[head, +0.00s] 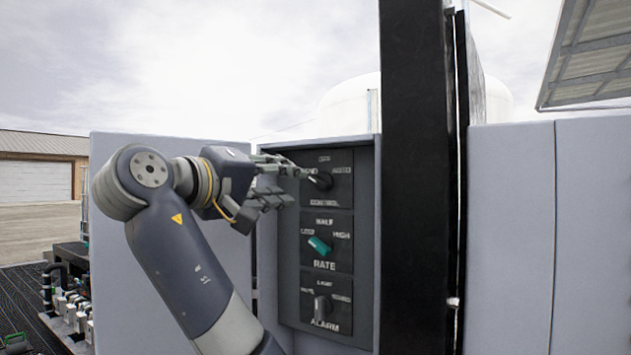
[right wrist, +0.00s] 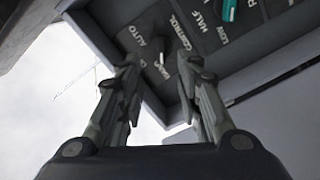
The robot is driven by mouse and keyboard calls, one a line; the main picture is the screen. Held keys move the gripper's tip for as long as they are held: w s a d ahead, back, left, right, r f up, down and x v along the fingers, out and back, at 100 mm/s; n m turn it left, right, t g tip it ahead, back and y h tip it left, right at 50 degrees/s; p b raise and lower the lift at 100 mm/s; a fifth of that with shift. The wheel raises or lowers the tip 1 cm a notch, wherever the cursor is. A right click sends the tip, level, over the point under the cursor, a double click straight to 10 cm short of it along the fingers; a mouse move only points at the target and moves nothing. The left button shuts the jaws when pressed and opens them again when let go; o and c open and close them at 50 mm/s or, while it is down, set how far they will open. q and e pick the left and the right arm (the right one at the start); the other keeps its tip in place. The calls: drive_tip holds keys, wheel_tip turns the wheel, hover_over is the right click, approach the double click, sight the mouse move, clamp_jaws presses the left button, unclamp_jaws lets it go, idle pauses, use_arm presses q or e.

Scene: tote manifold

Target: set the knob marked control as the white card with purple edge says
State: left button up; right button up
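The control knob (head: 321,181) is black and sits on the top plate of the panel, with labels reading roughly HAND at left, OFF at top and AUTO at right. Its pale end points left, toward HAND. It also shows in the right wrist view (right wrist: 160,48). My right gripper (head: 289,183) is open, its fingers to the left of the knob. In the right wrist view, the fingers (right wrist: 160,65) stand apart with the knob between and beyond them; I cannot tell any contact. The white card with purple edge is not in view. My left gripper is not in view.
Below are a teal rate knob (head: 320,245), turned toward LOW, and a grey alarm knob (head: 322,307). The recessed panel has a side wall (head: 366,240) at right, beside a black post (head: 415,180). A grey cabinet face (head: 110,170) stands left.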

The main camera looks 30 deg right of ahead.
sight(317, 183)
drive_tip(key=p+x, duration=0.4)
drive_tip(key=x, duration=0.5)
drive_tip(key=shift+w+d+p, duration=0.2)
drive_tip(key=shift+d+p, duration=0.15)
drive_tip(key=shift+d, duration=0.05)
drive_tip(key=shift+f, duration=0.1)
clamp_jaws()
